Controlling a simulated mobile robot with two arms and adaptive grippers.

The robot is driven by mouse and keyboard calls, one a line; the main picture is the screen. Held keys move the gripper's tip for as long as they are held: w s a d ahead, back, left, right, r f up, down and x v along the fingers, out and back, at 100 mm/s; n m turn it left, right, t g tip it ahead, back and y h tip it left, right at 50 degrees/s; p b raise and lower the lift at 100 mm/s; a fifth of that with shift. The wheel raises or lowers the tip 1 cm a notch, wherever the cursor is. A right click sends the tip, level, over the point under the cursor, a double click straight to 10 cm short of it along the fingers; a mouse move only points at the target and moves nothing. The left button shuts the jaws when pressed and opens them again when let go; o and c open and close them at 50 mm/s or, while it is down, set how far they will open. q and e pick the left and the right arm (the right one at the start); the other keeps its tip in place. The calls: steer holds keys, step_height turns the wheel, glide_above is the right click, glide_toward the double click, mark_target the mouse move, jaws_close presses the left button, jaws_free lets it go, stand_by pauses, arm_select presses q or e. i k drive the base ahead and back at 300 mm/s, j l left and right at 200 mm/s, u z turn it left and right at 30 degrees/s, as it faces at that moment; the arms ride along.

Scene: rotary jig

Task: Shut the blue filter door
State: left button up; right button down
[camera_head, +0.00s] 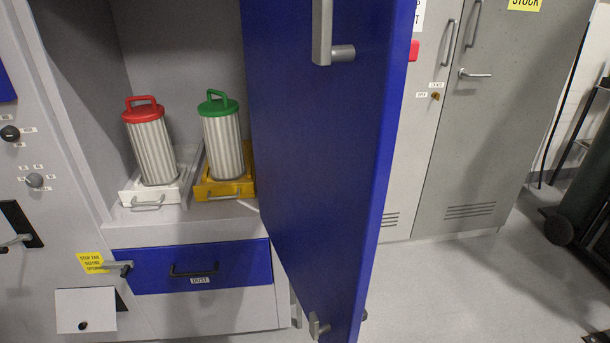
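The blue filter door (315,150) stands open, swung out toward me on the right side of the filter compartment. A grey bar handle (322,35) is on its upper part and a small latch piece (318,325) is at its lower edge. Inside the open compartment (185,45) stand a red-capped filter (153,150) on a white tray (146,200) and a green-capped filter (222,140) on a yellow tray (224,189). Both filters are upright. Neither of my grippers shows in this view.
A blue drawer (230,263) labelled DUST is shut below the compartment. A handle (117,266) sticks out by a yellow sign (91,263). Grey lockers (480,130) stand behind the door. The floor (450,290) at right is clear; a dark wheeled object (560,228) stands at far right.

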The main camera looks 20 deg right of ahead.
mark_target(324, 139)
steer(key=i+l+u, duration=0.15)
steer(key=l+u, duration=0.15)
steer(key=l, duration=0.6)
steer(key=i+l+u, duration=0.1)
steer(key=l+u, duration=0.25)
steer(key=l, duration=0.55)
